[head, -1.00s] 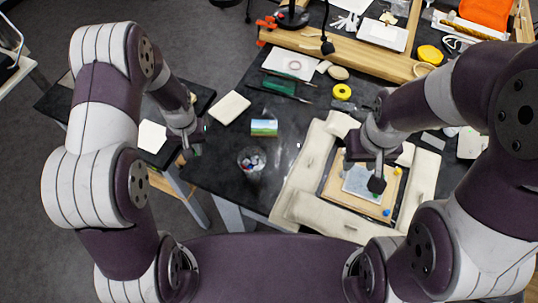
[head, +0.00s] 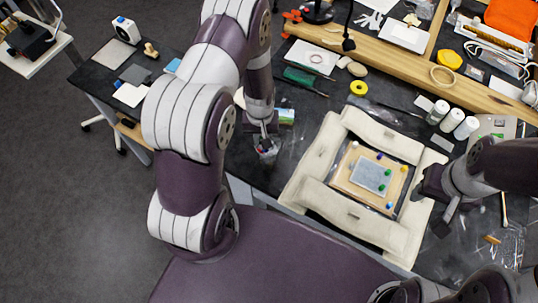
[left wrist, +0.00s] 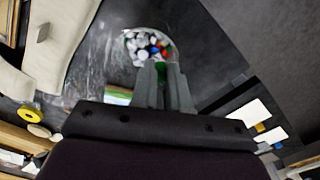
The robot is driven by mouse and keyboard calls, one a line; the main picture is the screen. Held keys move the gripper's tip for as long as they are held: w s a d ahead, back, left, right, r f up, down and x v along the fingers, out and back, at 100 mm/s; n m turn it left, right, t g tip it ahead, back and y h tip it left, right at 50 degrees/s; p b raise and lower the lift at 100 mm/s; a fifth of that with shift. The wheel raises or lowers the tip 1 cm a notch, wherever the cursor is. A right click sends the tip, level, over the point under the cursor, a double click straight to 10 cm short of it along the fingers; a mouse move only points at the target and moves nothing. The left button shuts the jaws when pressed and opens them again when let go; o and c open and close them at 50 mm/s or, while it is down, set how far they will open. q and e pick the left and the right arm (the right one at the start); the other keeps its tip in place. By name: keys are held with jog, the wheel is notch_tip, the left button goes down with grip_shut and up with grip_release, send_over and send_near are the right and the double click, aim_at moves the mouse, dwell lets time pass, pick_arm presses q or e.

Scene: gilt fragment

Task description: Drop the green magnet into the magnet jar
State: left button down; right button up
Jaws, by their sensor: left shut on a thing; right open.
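The magnet jar (head: 268,153) is a clear round container on the black bench. In the left wrist view the jar (left wrist: 127,36) is seen from above and holds several white, blue, red and green pieces. My left gripper (head: 264,132) is over the jar, pointing down. In the left wrist view its fingers (left wrist: 163,72) are shut on a small green magnet (left wrist: 161,66), mostly hidden between the tips. How high the tips are above the rim, I cannot tell. My right gripper (head: 440,212) is open, right of the padded frame, apart from the magnets.
A padded cream frame (head: 312,190) surrounds a wooden board (head: 346,178) with a pale sheet and several coloured magnets. A small picture card (head: 286,116) lies behind the jar. A yellow ring (head: 358,88) and white bottles (head: 452,120) stand farther back.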

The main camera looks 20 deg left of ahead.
pick_arm(q)
jog(key=shift+d+f, duration=0.1)
jog(key=shift+f, duration=0.25)
jog(key=c, duration=1)
grip_release()
jog(key=shift+a, duration=0.2)
jog(key=shift+c, duration=0.2)
jog(key=shift+d, duration=0.1)
jog(key=shift+r, duration=0.1)
jog(key=shift+w+r, duration=0.1)
jog(key=shift+r, duration=0.1)
notch_tip(320, 180, up, 12)
jog(key=b, duration=0.3)
jog(key=shift+r, duration=0.1)
